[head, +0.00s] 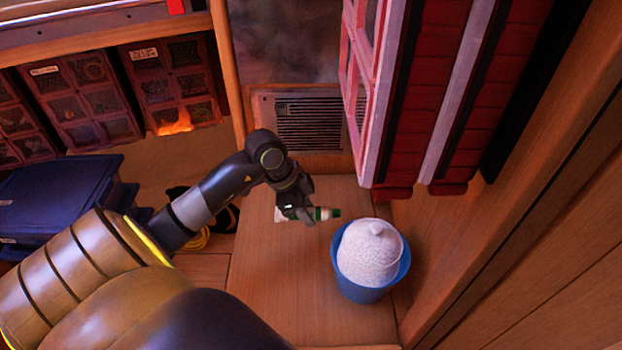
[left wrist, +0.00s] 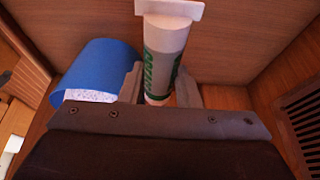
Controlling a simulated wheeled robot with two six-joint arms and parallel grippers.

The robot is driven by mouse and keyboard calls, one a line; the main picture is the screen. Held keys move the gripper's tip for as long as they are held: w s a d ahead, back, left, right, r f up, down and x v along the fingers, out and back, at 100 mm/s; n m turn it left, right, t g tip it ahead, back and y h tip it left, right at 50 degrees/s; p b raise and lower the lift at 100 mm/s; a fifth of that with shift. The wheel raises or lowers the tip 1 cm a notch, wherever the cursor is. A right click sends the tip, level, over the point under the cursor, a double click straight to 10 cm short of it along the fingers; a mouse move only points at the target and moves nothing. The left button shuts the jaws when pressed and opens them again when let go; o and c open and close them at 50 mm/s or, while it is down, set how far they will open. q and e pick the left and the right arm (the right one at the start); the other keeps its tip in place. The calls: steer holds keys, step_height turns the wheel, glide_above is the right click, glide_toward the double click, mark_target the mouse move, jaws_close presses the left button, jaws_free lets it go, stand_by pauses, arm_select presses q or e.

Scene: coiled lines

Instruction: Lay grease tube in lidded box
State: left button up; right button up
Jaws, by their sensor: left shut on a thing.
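A dark blue box (head: 60,190) with what looks like a lid is at the left edge of the head view, partly hidden by my arm. My right gripper is not in view.
A blue tub (head: 362,292) with a white, rough, knobbed thing (head: 370,255) in it stands just right of the tube. Red shelving (head: 470,110) hangs at upper right. A vent (head: 308,122) is at the back.

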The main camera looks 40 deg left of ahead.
arm_select(q)
steer(key=b, duration=0.2)
glide_above(312, 243)
steer(key=s+a, duration=0.1)
step_height(312, 243, down, 6)
steer(key=shift+r, duration=0.1)
step_height(312, 243, down, 4)
steer(key=shift+f+b, duration=0.2)
steer(key=shift+b, duration=0.6)
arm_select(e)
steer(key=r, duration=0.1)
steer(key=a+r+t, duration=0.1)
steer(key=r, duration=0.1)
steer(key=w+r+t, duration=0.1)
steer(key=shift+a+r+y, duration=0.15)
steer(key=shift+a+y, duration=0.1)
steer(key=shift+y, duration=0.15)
arm_select(q)
steer(key=shift+f, duration=0.1)
steer(key=shift+f, duration=0.15)
steer(key=o, duration=1.1)
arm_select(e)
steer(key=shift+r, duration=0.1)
